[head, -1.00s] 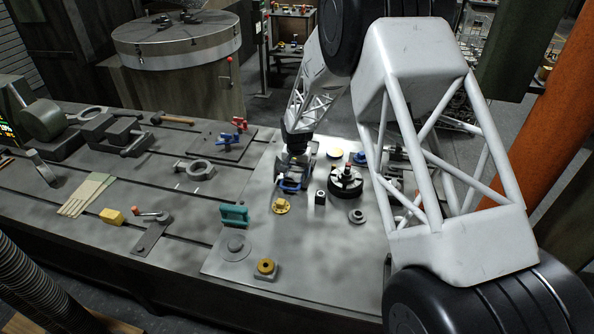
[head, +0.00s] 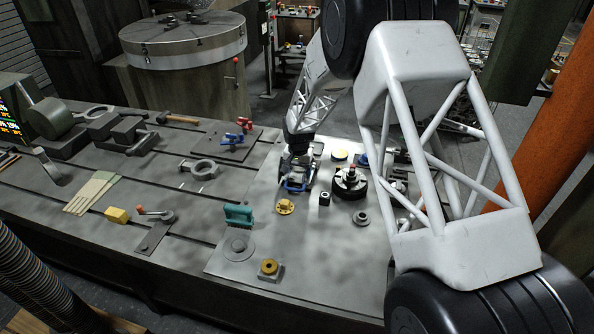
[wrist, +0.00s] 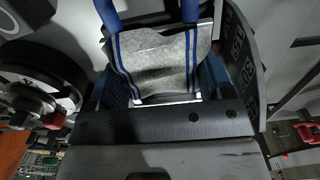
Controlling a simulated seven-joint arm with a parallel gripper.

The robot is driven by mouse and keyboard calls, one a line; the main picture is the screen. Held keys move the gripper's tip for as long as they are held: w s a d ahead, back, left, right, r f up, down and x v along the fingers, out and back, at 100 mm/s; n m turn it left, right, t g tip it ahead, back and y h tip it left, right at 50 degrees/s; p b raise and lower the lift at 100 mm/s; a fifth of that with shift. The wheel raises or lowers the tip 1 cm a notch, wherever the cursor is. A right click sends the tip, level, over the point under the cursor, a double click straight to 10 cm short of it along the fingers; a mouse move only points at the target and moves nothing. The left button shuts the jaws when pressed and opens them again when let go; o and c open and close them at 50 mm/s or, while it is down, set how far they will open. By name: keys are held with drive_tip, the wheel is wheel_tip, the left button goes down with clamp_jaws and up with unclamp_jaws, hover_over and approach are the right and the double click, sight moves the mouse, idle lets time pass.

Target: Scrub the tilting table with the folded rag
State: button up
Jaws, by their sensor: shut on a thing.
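My gripper (head: 297,186) is low over the right part of the bench, beside a black round chuck. In the wrist view its blue fingers (wrist: 150,22) are shut on the folded rag (wrist: 158,66), a grey cloth with blue stripes. A dark curved scale with white numbers, seemingly part of the tilting table (wrist: 241,62), stands close at the right of the rag. My gripper and arm hide most of the tilting table in the head view. I cannot tell whether the rag touches it.
The black chuck (head: 349,185) stands right of my gripper. A yellow flange (head: 285,207), a small dark block (head: 324,199) and a grey ring (head: 361,219) lie in front. A teal brush (head: 239,214) is at front left. The plate's front right is mostly clear.

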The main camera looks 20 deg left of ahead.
drive_tip(key=shift+d, duration=0.65)
drive_tip(key=shift+f, duration=0.1)
drive_tip(key=shift+a, duration=0.2)
drive_tip(key=shift+a+f, duration=0.1)
drive_tip(key=shift+a, duration=0.6)
drive_tip(key=shift+d, duration=0.95)
drive_tip(key=shift+a, duration=0.1)
drive_tip(key=shift+a+r, duration=0.2)
drive_tip(key=shift+a, duration=0.65)
